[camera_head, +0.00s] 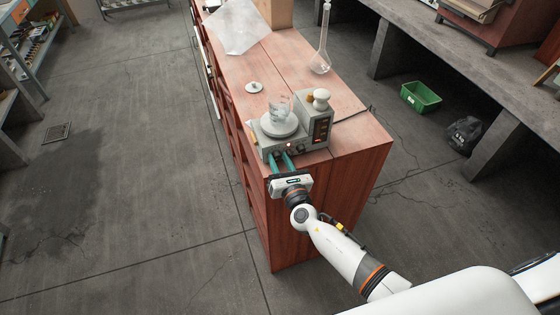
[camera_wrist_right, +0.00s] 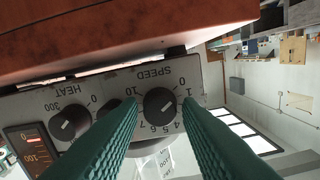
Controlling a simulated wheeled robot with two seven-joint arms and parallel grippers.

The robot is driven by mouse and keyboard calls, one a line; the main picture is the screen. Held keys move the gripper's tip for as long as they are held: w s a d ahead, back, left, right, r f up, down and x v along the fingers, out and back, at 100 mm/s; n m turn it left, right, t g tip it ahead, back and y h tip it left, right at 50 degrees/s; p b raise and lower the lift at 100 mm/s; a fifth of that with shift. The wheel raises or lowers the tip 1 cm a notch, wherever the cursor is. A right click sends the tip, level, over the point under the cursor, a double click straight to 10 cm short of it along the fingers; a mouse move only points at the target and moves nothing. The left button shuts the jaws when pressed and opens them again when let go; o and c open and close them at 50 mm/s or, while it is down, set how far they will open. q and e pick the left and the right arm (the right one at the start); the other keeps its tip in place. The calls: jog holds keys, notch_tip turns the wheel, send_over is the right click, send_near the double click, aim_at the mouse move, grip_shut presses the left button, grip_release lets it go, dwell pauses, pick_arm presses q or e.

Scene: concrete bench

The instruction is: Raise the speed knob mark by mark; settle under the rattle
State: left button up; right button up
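The grey stirrer hot plate (camera_head: 268,146) stands near the front edge of the reddish bench, with a glass beaker (camera_head: 279,106) on its round top. In the right wrist view its panel is upside down. The black speed knob (camera_wrist_right: 160,103) has a pale pointer line on the right side of its face; I cannot tell the exact mark. My right gripper (camera_head: 282,161) reaches the panel from the front. In the wrist view its teal fingers (camera_wrist_right: 159,108) are apart, one on each side of the knob, with no clear contact. My left gripper is out of view.
The heat knob (camera_wrist_right: 70,122) is beside the speed knob, with another dark knob partly behind a finger. A box with a dark scale (camera_head: 319,128) adjoins the plate. A tall glass flask (camera_head: 321,62) and a small white dish (camera_head: 254,87) stand farther back.

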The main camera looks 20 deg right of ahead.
grip_shut()
jog(key=shift+f+m+b, duration=0.2)
jog(key=shift+m+b, duration=0.8)
jog(key=shift+m, duration=0.1)
jog(key=m+b, duration=0.2)
jog(key=m, duration=0.1)
jog(key=shift+m, duration=0.3)
jog(key=m+b, duration=0.2)
jog(key=m, duration=0.2)
jog(key=shift+b, duration=0.35)
jog(key=shift+d+m+b, duration=0.1)
jog(key=shift+m+b, duration=0.6)
jog(key=shift+m, duration=1.8)
